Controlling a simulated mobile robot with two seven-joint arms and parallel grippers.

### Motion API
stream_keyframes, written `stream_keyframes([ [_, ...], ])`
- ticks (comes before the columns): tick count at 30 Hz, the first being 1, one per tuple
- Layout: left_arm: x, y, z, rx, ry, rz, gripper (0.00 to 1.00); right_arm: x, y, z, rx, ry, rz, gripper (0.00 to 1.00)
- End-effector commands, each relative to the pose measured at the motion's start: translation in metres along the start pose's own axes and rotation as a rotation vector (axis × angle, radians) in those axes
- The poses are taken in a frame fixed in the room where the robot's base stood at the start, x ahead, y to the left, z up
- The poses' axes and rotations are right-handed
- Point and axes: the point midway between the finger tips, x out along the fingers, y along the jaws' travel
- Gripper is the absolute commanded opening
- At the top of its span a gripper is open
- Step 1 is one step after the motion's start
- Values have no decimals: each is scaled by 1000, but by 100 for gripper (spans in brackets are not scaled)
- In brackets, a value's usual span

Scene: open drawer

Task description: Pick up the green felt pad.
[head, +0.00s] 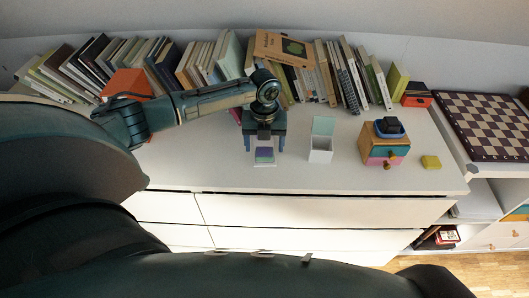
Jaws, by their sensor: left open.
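My left gripper (264,145) is open and points down over the cabinet top, its two fingers apart. Just below and between the fingers lies a small pale stack with a purple piece (264,153) and a pale green strip (264,160). It is too small to tell whether this green strip is the felt pad. A pale green square (323,125) shows behind a small white open box (320,150), right of the gripper; it may be the box's lid. I cannot tell whether the fingers touch anything. My right gripper is not in view.
A row of books (215,60) lines the wall behind the gripper. A small wooden drawer chest (371,145) with a blue dish (389,126) on top stands to the right, beside a yellow block (431,162). The white cabinet top (210,160) is clear left of the gripper.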

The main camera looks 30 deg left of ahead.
Motion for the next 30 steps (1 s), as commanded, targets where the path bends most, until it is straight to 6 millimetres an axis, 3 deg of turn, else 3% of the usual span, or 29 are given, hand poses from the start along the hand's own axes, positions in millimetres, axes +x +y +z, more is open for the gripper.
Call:
stream_keyframes([
  [4,18,0,-1,1,2,1,73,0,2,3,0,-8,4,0],
  [13,22,0,0,2,0,0,72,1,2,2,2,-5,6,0],
  [30,22,0,0,1,0,0,25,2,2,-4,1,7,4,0],
])
